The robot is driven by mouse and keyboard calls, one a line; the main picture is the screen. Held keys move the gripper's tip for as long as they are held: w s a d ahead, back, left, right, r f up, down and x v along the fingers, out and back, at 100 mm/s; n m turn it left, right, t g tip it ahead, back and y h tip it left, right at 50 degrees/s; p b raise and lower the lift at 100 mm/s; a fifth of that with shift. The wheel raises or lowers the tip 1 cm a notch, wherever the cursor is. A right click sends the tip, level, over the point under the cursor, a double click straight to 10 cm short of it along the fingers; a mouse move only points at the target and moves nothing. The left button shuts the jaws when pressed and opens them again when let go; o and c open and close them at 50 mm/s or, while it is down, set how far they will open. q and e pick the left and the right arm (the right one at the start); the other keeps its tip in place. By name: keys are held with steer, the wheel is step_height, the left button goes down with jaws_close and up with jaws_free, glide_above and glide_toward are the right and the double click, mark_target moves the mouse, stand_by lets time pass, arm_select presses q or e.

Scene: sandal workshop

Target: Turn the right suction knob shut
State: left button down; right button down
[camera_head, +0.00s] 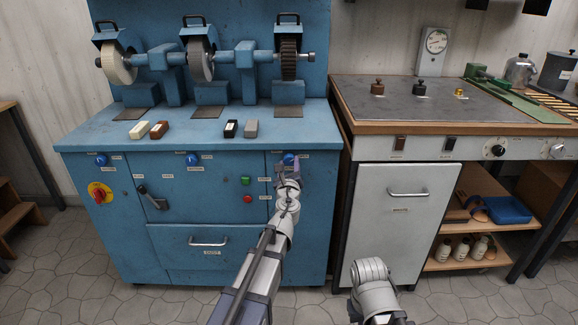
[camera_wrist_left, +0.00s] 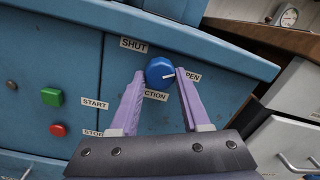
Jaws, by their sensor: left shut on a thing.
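The right suction knob (camera_head: 289,158) is a blue round knob at the right end of the blue machine's front panel. In the left wrist view the knob (camera_wrist_left: 157,70) has a white pointer line aimed right, toward the partly hidden OPEN label (camera_wrist_left: 193,77). The SHUT label (camera_wrist_left: 134,44) is at its upper left. The SUCTION label (camera_wrist_left: 155,95) below is partly covered by a finger. My left gripper (camera_wrist_left: 160,78) has its purple fingers on either side of the knob, shut on it. My right arm shows at the lower middle of the head view, but its gripper does not.
Left of the knob are a green START button (camera_head: 245,181) and a red STOP button (camera_head: 248,198). Two more blue knobs (camera_head: 192,159) (camera_head: 101,160) and a red rotary switch (camera_head: 100,192) sit further left. A white cabinet (camera_head: 385,230) stands to the right.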

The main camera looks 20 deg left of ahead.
arm_select(q)
steer(key=n, duration=0.5)
steer(key=shift+d+n, duration=0.1)
steer(key=shift+n, duration=0.3)
steer(key=n, duration=0.5)
steer(key=shift+n+y, duration=0.3)
steer(key=shift+n, duration=0.4)
steer(key=shift+c, duration=1.8)
jaws_free()
steer(key=v, duration=0.7)
steer(key=shift+s+b, duration=0.3)
steer(key=shift+s, duration=0.1)
steer(key=shift+d, duration=0.15)
